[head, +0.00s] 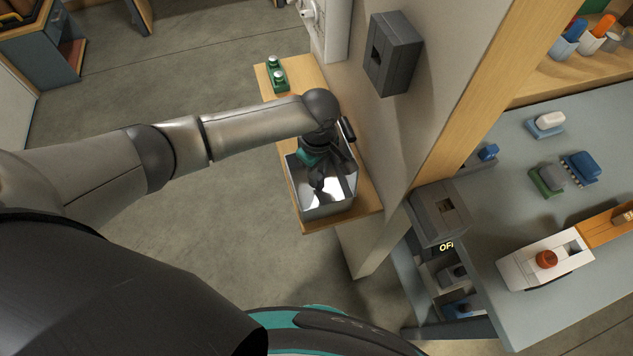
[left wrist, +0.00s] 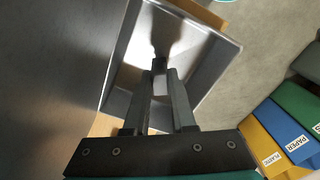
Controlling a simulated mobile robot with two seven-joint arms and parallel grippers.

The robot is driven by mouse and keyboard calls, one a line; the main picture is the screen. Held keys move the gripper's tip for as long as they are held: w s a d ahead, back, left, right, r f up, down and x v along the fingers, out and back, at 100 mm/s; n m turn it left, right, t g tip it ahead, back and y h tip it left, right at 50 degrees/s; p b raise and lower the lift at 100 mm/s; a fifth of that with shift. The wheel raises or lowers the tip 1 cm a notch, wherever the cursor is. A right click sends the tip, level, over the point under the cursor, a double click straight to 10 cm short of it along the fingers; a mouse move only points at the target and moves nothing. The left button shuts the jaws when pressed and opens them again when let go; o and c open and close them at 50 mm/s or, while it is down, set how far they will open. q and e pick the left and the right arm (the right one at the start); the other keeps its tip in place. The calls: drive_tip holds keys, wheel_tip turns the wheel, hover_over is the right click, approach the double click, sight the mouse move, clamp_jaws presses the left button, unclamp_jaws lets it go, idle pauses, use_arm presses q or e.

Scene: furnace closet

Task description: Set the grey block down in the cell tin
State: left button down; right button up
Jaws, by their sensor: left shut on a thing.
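The cell tin (head: 330,207) is an open, shiny metal box on a narrow wooden shelf in the head view. It also shows in the left wrist view (left wrist: 208,72), with its bright inside facing me. My left gripper (head: 319,182) points down into the tin's opening. In the left wrist view, its fingers (left wrist: 160,75) are shut on the small dark grey block (left wrist: 159,65), seen against the tin's inside. In the head view the dark fingers make the block hard to pick out. I cannot tell whether the block touches the tin's floor. My right gripper is not in view.
The wooden shelf (head: 312,226) also bears a green item with white tops (head: 277,75). A grey box (head: 392,53) is on the wall right of the shelf. A workbench (head: 520,205) with several small blocks lies at right. Coloured bins (left wrist: 282,130) show in the left wrist view.

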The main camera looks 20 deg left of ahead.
use_arm(q)
drive_tip(key=shift+f+b, duration=0.3)
drive_tip(key=shift+f, duration=0.35)
idle(0.4)
drive_tip(key=c, duration=0.7)
unclamp_jaws()
drive_tip(key=shift+o, duration=0.2)
drive_tip(key=shift+r, duration=0.1)
wheel_tip(320, 180, up, 15)
drive_tip(key=p, duration=0.4)
drive_tip(key=shift+s, duration=0.1)
